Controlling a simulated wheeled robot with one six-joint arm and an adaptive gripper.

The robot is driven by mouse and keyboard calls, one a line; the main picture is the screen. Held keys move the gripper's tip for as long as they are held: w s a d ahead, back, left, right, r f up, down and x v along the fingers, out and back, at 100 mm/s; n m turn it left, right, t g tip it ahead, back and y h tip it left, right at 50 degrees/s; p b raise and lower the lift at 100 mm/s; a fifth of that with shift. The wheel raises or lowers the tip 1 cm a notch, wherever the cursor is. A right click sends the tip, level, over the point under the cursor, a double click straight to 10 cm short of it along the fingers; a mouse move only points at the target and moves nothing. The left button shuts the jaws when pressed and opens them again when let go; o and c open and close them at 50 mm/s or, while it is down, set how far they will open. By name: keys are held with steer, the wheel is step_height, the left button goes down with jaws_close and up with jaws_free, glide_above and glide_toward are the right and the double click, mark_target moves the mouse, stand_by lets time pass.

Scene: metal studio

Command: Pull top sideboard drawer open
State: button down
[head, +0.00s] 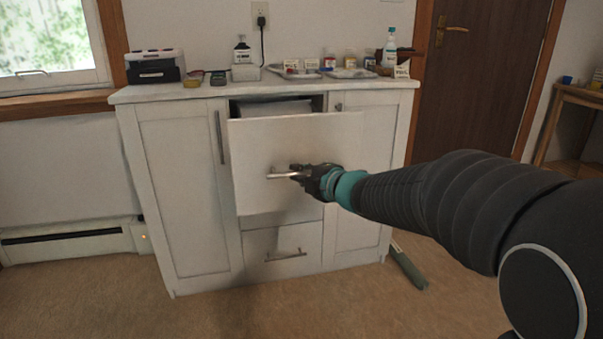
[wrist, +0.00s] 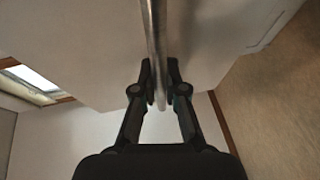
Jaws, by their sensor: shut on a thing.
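The white sideboard (head: 185,195) stands against the wall in the head view. Its top drawer (head: 255,145) is pulled out, and a dark gap with something pale inside shows behind the top of its front. My gripper (head: 297,174) is at the drawer's metal bar handle (head: 280,175), shut on it. In the wrist view the two fingers (wrist: 159,88) close on either side of the handle bar (wrist: 155,40). The lower drawer (head: 283,250) with its own handle sits below, shut.
The sideboard top holds a black and white device (head: 154,67), a bottle (head: 390,48), trays and several small jars. Cupboard doors flank the drawers. A green-grey object (head: 408,268) lies on the floor at the right. Floor in front is clear.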

steer(key=c, duration=1.2)
jaws_free()
steer(key=v, duration=1.2)
